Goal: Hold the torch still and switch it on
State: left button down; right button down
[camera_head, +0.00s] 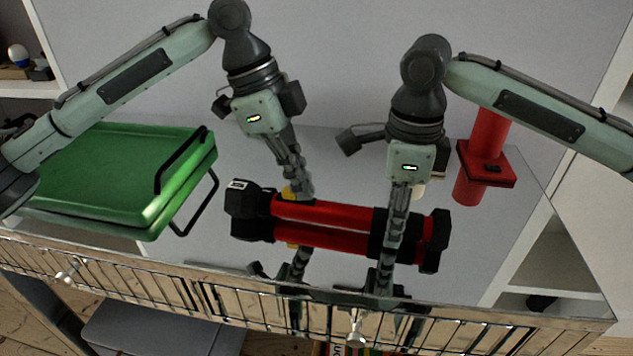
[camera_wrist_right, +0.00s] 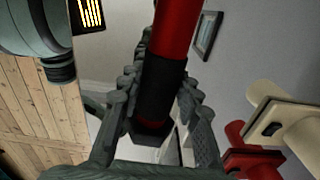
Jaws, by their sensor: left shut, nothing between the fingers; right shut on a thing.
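The red and black torch (camera_head: 335,214) lies lengthwise on the glossy tabletop in the head view, with its reflection just below it. Its wide black head (camera_head: 248,198) points left. A yellow switch (camera_head: 289,192) shows on the red body near the head. I see no light from the torch. My right gripper (camera_head: 395,240) is shut around the black end section, also seen in the right wrist view (camera_wrist_right: 160,92) between the fingers. My left gripper (camera_head: 303,196) is shut and empty, its tips beside the yellow switch; whether they touch it, I cannot tell.
A green toolbox (camera_head: 100,175) with black handles stands at the left. A red flanged cylinder (camera_head: 485,163) stands at the back right. A cream flanged piece (camera_wrist_right: 287,122) is beside it in the wrist view. The table's front edge (camera_head: 300,296) runs close below the torch.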

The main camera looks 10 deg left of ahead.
pick_arm(q)
jog(key=shift+a, duration=0.55)
pick_arm(e)
jog(key=shift+d, duration=0.1)
pick_arm(q)
jog(key=d, duration=0.3)
jog(key=shift+s+d, duration=0.15)
jog(key=shift+d, duration=0.2)
jog(key=shift+d+r, duration=0.15)
jog(key=shift+r, duration=0.55)
jog(key=v, duration=0.8)
jog(key=shift+r, duration=0.25)
